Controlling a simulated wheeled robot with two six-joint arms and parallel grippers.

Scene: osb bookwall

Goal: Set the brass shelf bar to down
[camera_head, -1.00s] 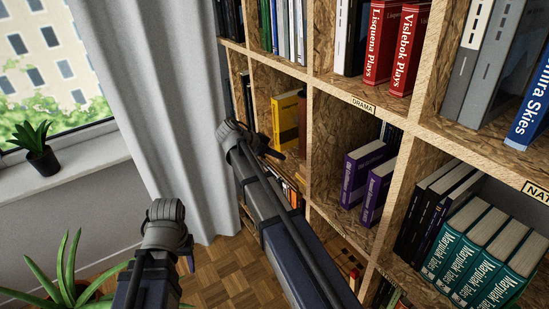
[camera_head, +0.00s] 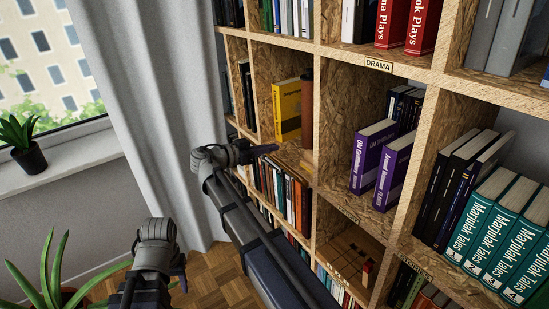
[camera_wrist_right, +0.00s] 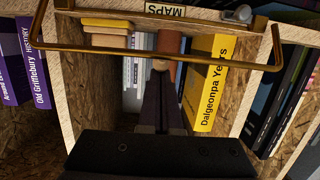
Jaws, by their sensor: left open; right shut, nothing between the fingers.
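The brass shelf bar (camera_wrist_right: 150,53) shows in the right wrist view as a thin bar with bent ends, spanning most of the picture in front of a shelf. I cannot make it out clearly in the head view. My right gripper (camera_head: 268,149) points at the shelf compartment with the yellow book. In the right wrist view its closed, empty fingers (camera_wrist_right: 162,78) point up the picture towards the middle of the bar; I cannot tell whether they touch it. My left gripper (camera_head: 181,268) is open and low, away from the shelves, near the curtain's foot.
A yellow book (camera_head: 287,110) and a brown cylinder (camera_head: 307,105) stand behind my right gripper. Purple books (camera_head: 375,155) stand in the compartment to the right. A curtain (camera_head: 145,110) hangs at left, above the wooden floor. A potted plant (camera_head: 50,270) stands low left.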

